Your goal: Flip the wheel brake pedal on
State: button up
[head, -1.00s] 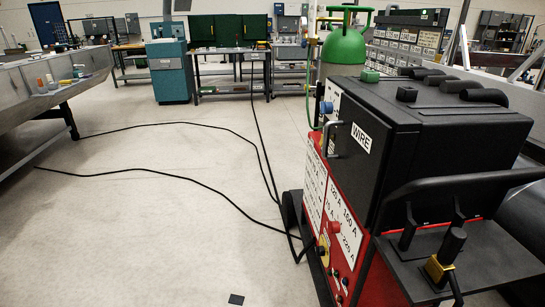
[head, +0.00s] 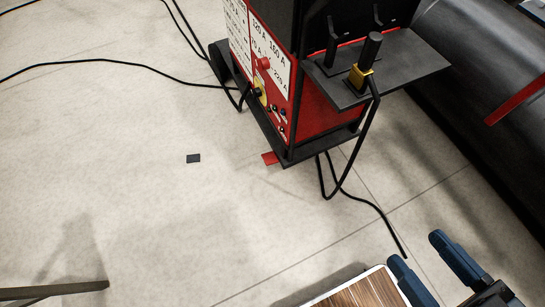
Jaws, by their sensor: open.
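The red pedal (head: 270,158) is a small flat tab at the foot of the red and black welding machine (head: 311,110). It sticks out to the left from under the black base plate, close to the floor. I take it to be the wheel brake pedal; its tilt is hard to tell from above. My gripper (head: 416,250) is at the bottom right of the head view, with two blue fingers spread apart and nothing between them. It is well apart from the pedal, to its lower right in the picture.
A black shelf (head: 415,62) juts from the machine and holds a yellow-collared torch handle (head: 361,72). Its cable (head: 323,180) hangs to the floor. A large black cylinder (head: 480,60) lies at the right.

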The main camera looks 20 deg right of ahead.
aim_at(270, 158)
jog(key=i+j+z, duration=0.1)
jog(key=i+j, duration=1.6)
